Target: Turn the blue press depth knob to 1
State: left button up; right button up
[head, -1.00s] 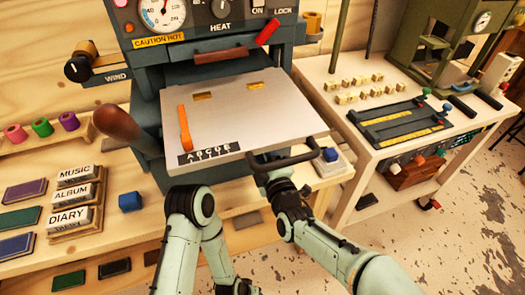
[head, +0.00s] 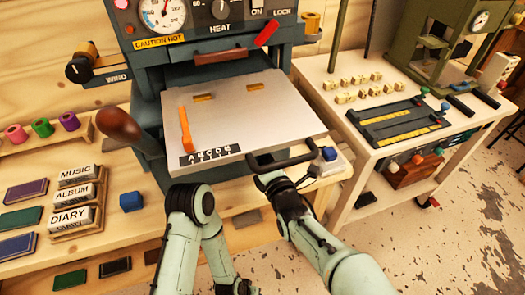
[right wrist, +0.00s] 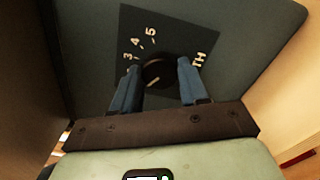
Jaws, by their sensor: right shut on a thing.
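The press depth knob (right wrist: 158,72) is a dark round knob on a dark plate (right wrist: 165,28) in the right wrist view. A pale line shows on its face. Pale marks 3, 4 and 5 run along the plate's left side, with other pale letters at the right; no 1 can be made out. My right gripper (right wrist: 157,82) has its two blue fingers on either side of the knob and is shut on it. In the head view the right arm's end goes under the press's front tray, so the knob and fingers are hidden there. My left gripper does not show.
The blue press carries a flat metal tray (head: 255,105) with a dark front handle (head: 285,160) just above my right wrist. A brown lever knob (head: 118,124) juts out at left. A blue block (head: 131,202) and label stamps (head: 72,218) lie on the wooden bench.

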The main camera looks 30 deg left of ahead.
jog(key=shift+n, duration=0.6)
jog(key=o, duration=1.1)
jog(key=shift+c, duration=0.2)
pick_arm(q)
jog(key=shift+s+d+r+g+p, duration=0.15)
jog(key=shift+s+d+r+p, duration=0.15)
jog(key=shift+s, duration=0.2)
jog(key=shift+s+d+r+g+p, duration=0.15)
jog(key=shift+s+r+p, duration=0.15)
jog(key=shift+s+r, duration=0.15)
pick_arm(e)
jog(key=v, duration=1.3)
jog(key=shift+s+d, duration=0.15)
